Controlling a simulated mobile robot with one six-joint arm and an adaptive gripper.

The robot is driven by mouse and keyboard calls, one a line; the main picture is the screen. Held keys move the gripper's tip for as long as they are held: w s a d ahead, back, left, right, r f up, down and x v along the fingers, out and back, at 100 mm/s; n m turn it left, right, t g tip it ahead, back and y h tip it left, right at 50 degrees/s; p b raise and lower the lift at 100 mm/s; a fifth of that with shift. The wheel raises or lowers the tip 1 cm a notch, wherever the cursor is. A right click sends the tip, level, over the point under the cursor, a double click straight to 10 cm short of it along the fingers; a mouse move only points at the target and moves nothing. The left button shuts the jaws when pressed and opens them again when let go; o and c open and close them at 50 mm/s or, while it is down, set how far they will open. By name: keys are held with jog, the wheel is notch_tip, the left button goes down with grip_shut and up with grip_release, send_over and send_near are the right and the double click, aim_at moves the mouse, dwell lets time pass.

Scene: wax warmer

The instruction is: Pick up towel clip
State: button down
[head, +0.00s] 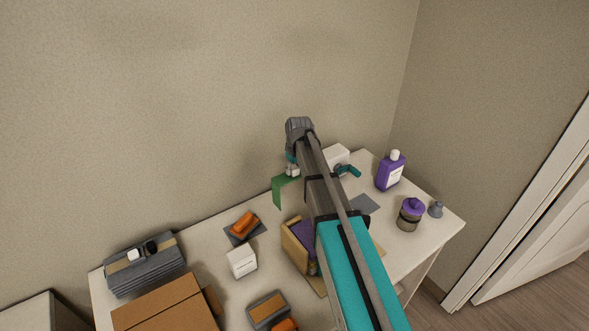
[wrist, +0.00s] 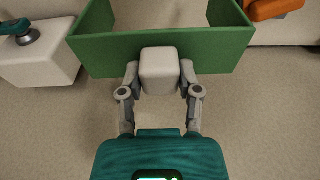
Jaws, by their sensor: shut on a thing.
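The towel clip appears to be a green, open-framed piece with a cream block on its near side. In the wrist view its green frame (wrist: 220,52) spans the top middle, and its cream block (wrist: 159,72) sits between my fingers. My gripper (wrist: 159,84) is shut on the cream block, one finger against each side. In the head view the green part (head: 284,189) hangs below my gripper (head: 292,170), near the back wall. My arm hides part of the clip and the table there. I cannot tell its exact height above the table.
A white box with a teal handle (head: 337,155) stands behind my arm. A purple bottle (head: 388,175) and a purple-lidded jar (head: 410,216) are to the right. A wooden box with purple contents (head: 294,248), an orange item (head: 243,224), a white block (head: 242,261) and a cardboard box (head: 165,308) crowd the table.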

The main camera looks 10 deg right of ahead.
jog(key=shift+r+p, duration=1.3)
jog(key=shift+r, duration=0.45)
